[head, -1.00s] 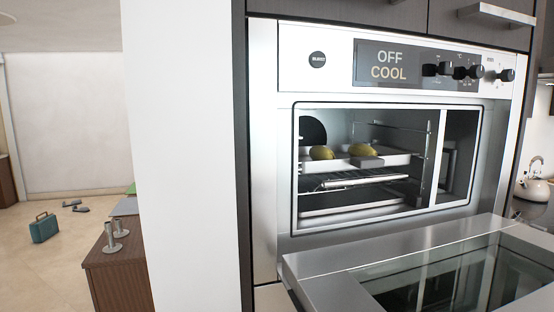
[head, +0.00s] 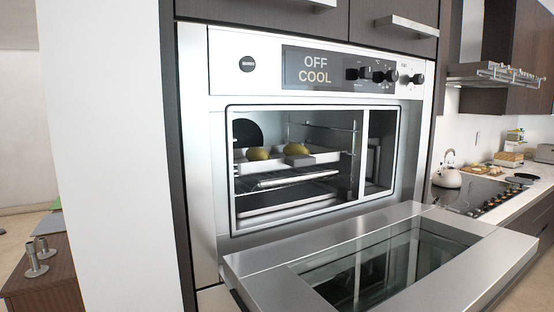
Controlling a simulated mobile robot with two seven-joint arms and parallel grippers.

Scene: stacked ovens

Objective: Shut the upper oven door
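The upper oven (head: 218,160) is built into a dark cabinet in the middle of the head view. Its display (head: 315,70) reads OFF COOL. Its door (head: 463,226) hangs open, folded down and out toward me, with its glass pane facing up. Inside, a tray (head: 328,157) on a rack holds two yellowish-green food items (head: 297,149) and a small grey block. Neither of my grippers is in the head view.
A white wall (head: 105,150) stands left of the oven, with a brown wooden unit (head: 55,280) at the lower left. On the right are a counter with a cooktop (head: 480,195), a white kettle (head: 447,172) and a range hood (head: 490,75).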

